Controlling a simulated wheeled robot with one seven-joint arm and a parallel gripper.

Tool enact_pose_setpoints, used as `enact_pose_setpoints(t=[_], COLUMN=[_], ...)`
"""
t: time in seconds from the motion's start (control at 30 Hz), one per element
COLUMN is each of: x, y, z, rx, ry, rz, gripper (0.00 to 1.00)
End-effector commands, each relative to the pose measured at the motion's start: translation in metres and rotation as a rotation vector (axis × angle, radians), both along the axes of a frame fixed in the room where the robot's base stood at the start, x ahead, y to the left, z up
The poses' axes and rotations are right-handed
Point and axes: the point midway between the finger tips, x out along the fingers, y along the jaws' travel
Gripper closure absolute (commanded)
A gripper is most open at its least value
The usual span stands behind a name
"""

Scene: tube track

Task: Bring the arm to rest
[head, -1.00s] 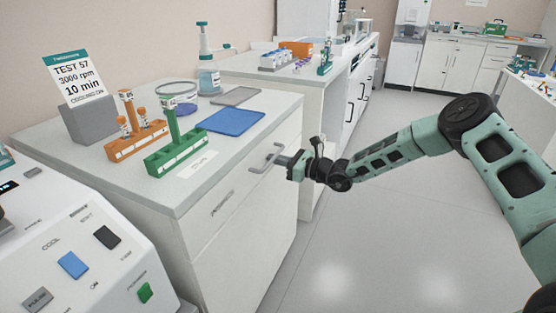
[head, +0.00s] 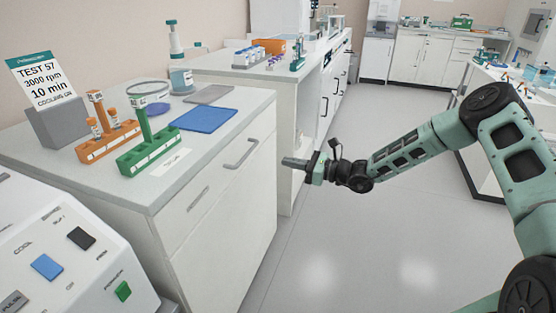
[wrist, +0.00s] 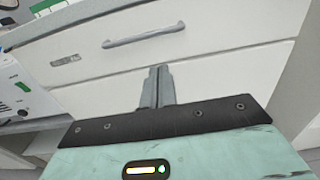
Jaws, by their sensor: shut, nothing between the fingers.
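My arm reaches in from the right in the head view, held out over the floor. My gripper (head: 290,162) is shut and empty, in front of the white cabinet's right end. In the wrist view my gripper (wrist: 158,72) shows its two fingers together, pointing at the drawer front. The drawer handle (head: 240,153) is left of the fingertips in the head view, and they look apart. The handle (wrist: 143,36) also shows beyond the fingertips in the wrist view.
The counter holds a green rack (head: 150,155), an orange rack (head: 106,142), a blue mat (head: 204,120) and a sign (head: 45,80). A white machine with buttons (head: 60,255) stands at the front left. The floor (head: 400,240) below my arm is clear.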

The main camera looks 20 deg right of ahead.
Motion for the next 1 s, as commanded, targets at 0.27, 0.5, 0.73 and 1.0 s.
enact_pose_setpoints(t=[0.27, 0.5, 0.73, 1.0], x=[-0.044, -0.169, -0.285, -0.385], y=[0.060, 0.154, 0.176, 0.145], z=[0.038, 0.095, 0.135, 0.184], rx=[-0.153, -0.509, -0.823, -1.150], ry=[-0.095, -0.359, -0.666, -1.086], rz=[0.233, 0.765, 1.230, 1.690], gripper=[1.00, 1.00, 1.00, 1.00])
